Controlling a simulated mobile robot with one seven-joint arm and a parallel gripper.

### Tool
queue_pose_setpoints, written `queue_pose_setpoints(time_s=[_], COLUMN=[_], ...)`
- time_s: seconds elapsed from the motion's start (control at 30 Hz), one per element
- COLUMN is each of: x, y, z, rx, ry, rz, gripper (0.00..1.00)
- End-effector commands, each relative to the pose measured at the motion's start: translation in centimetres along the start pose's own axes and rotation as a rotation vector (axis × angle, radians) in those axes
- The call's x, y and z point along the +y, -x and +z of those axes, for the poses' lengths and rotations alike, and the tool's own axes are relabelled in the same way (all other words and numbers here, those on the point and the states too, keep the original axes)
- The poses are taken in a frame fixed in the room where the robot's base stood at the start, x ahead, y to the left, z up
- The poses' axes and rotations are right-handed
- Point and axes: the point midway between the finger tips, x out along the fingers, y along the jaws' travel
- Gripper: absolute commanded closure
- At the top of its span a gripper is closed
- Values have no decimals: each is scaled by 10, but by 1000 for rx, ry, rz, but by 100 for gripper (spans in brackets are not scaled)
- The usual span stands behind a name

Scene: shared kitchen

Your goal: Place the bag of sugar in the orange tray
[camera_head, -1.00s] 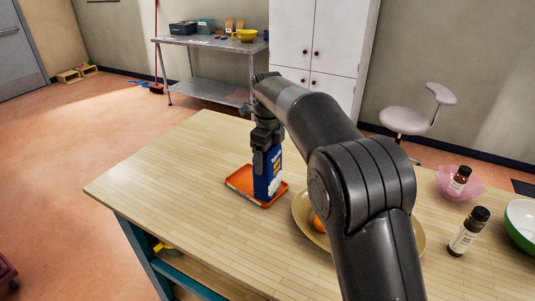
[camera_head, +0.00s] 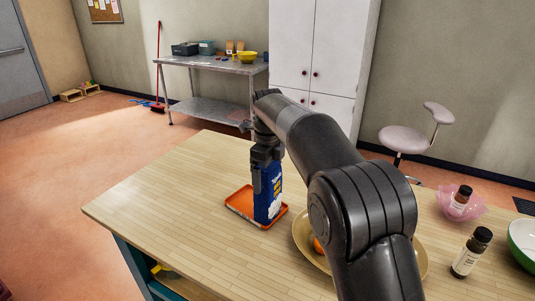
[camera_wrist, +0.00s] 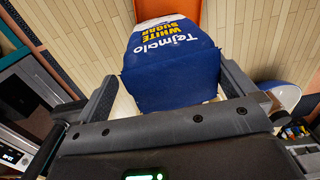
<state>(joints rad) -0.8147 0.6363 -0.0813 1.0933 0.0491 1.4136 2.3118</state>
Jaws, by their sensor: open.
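The bag of sugar (camera_head: 268,198) is a dark blue packet that stands upright in the orange tray (camera_head: 239,201) on the wooden table. In the wrist view the bag (camera_wrist: 168,85) shows its "Tejmalo White Sugar" label, and part of the tray (camera_wrist: 165,9) shows beyond it. My gripper (camera_head: 264,178) is at the top of the bag. In the wrist view my gripper (camera_wrist: 168,92) has its fingers apart on either side of the bag, with a gap visible at least on the left.
A tan plate (camera_head: 304,237) with an orange fruit (camera_head: 318,245) sits right of the tray, partly behind my arm. A dark-capped bottle (camera_head: 470,254), a pink bowl (camera_head: 472,206) and a green bowl (camera_head: 524,240) stand at the right. The table's left part is clear.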

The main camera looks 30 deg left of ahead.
Motion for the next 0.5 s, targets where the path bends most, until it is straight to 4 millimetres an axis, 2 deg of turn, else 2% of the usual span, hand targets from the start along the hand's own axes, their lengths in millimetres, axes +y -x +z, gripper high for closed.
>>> queue_pose_setpoints(time_s=[0.1, 0.3, 0.5], x=[0, 0, 0], y=[29, 73, 97], z=[1, 1, 0], rx=[-4, -3, -1], ry=[1, 1, 0], rz=[-4, -3, -1], gripper=[0, 0, 0])
